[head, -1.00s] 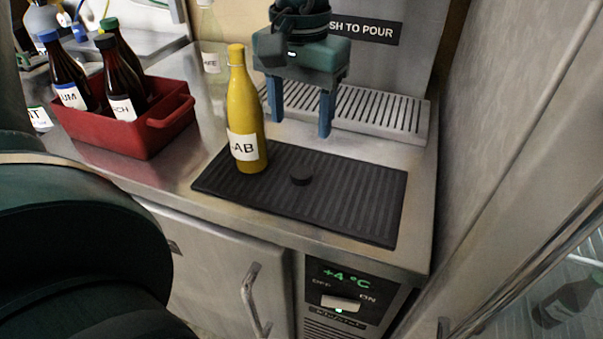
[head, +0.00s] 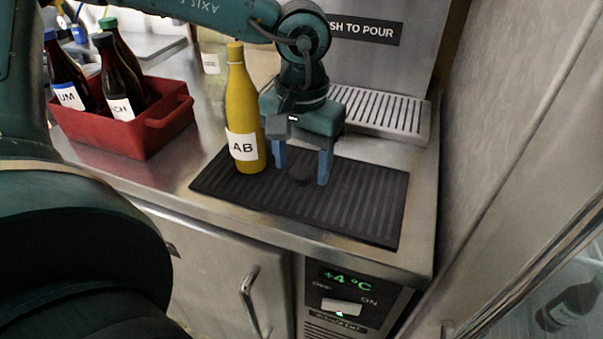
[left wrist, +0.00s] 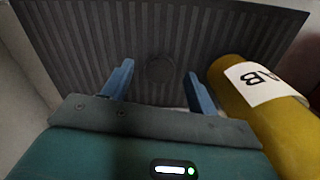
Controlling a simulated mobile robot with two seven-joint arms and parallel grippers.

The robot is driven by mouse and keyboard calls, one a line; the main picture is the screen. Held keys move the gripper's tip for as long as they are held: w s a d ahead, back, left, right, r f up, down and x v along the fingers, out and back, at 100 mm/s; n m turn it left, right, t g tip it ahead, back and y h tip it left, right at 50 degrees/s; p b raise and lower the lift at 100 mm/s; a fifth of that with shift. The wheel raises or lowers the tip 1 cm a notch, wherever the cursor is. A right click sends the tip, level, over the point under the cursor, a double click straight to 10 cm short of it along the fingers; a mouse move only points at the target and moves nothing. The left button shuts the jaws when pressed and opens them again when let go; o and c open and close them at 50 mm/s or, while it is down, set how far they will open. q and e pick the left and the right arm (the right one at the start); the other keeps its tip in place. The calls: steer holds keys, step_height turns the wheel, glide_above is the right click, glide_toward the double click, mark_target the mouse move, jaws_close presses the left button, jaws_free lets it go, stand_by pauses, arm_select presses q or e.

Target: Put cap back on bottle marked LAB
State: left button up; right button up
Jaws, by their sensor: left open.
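The yellow bottle (head: 243,108) with the white LAB label stands upright on the ribbed dark mat, and it also shows at the right of the left wrist view (left wrist: 272,112). My right gripper is not in view.
The dark mat (head: 365,205) lies on the steel counter, with free room at its right. A red crate (head: 165,128) with several dark bottles stands at left. A drip grate (head: 385,112) lies behind my gripper. A glass door is at lower right.

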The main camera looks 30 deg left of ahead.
mark_target(302, 172)
arm_select(q)
steer(key=shift+f, duration=0.35)
steer(key=c, duration=1.1)
steer(key=shift+o, duration=0.2)
step_height(302, 172, up, 10)
steer(key=p, duration=0.1)
